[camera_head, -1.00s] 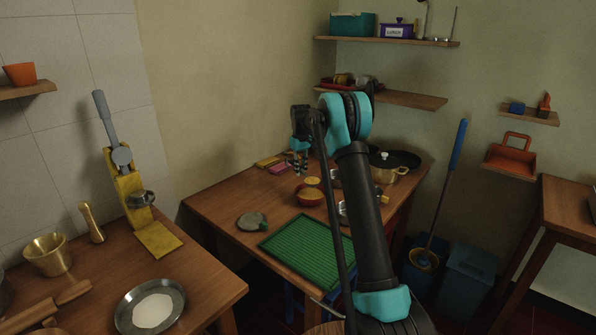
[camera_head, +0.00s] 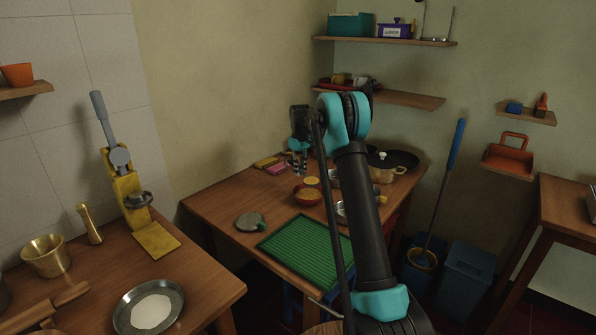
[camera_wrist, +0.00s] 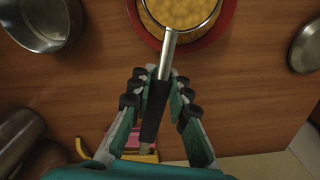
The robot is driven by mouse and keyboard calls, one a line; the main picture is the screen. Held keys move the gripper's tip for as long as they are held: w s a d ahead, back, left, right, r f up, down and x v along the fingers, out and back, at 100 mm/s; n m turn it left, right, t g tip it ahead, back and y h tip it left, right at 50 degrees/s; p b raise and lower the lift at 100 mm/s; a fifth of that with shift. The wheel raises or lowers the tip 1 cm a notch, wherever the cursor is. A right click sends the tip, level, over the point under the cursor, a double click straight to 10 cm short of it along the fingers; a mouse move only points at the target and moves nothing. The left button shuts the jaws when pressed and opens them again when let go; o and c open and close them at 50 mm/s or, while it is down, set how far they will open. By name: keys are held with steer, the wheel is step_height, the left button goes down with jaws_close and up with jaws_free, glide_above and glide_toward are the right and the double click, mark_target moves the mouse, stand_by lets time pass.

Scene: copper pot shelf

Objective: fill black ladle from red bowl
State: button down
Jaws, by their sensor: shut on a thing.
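The black ladle (camera_wrist: 154,110) has a dark handle and a metal shaft. My gripper (camera_wrist: 160,95) is shut on the handle in the wrist view. The shaft runs up to a round metal cup (camera_wrist: 180,12), which looks full of small yellow pieces. The red bowl (camera_wrist: 216,36) shows as a red rim around and below the cup. In the head view the red bowl (camera_head: 307,201) stands on the wooden table with yellow contents. The small yellow round of the ladle's cup (camera_head: 311,181) shows just above and behind it. My gripper (camera_head: 297,162) is small and dark there.
A green ribbed mat (camera_head: 306,248) lies in front of the bowl. A grey round item (camera_head: 250,221) is to its left. A metal pan (camera_wrist: 42,22) is close by on the left in the wrist view. A brass pot (camera_head: 382,174) and dark pan (camera_head: 405,160) stand behind right.

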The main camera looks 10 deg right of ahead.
steer(key=shift+d, duration=0.25)
stand_by(1.2)
stand_by(0.3)
steer(key=shift+a, duration=0.7)
stand_by(0.4)
